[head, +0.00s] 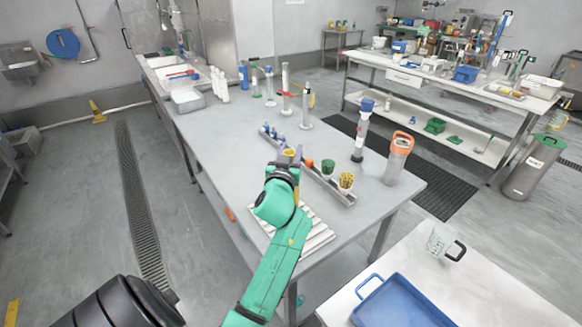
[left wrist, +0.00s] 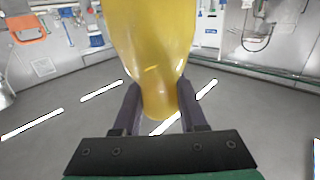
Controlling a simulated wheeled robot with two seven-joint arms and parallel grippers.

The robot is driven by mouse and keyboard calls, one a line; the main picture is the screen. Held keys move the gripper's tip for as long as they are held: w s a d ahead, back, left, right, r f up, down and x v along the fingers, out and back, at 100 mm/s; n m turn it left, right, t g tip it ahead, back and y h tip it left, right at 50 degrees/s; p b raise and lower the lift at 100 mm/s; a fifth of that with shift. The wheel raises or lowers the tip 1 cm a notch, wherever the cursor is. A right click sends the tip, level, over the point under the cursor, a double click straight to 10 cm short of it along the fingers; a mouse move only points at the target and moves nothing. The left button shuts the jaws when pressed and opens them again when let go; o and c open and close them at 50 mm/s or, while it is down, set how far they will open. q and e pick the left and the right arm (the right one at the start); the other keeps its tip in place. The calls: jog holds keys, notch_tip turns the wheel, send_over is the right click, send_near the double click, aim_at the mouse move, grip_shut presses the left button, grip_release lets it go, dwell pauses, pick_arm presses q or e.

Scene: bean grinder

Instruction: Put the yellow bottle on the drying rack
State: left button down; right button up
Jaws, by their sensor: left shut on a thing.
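The yellow bottle (left wrist: 152,50) fills the upper middle of the left wrist view. My left gripper (left wrist: 158,105) is shut on its narrow end, one dark finger on each side. In the head view my left gripper (head: 287,168) is above the grey table, with a bit of the yellow bottle (head: 289,152) showing at its far end. The green arm and gripper hide most of the bottle there. A pale slatted rack (head: 318,238) lies on the table's near end, partly behind my arm; it looks like the drying rack. My right gripper is not in view.
A long metal holder (head: 338,190) with small green and yellow items runs beside my gripper. An orange-topped container (head: 398,155) and a blue-topped cylinder (head: 362,130) stand to its right. A blue tray (head: 400,305) and a clear jug (head: 440,240) are on the nearer table.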

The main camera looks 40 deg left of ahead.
pick_arm(q)
notch_tip(320, 180, down, 4)
jog(key=shift+r+b, duration=0.25)
jog(key=shift+b, duration=0.2)
jog(key=shift+s+d+f, duration=0.15)
jog(key=shift+s+f, duration=0.05)
jog(key=shift+f, duration=0.05)
jog(key=shift+r, duration=0.1)
jog(key=c, duration=0.9)
grip_release()
jog(key=shift+w, duration=0.1)
jog(key=o, duration=0.4)
jog(key=shift+o, duration=0.2)
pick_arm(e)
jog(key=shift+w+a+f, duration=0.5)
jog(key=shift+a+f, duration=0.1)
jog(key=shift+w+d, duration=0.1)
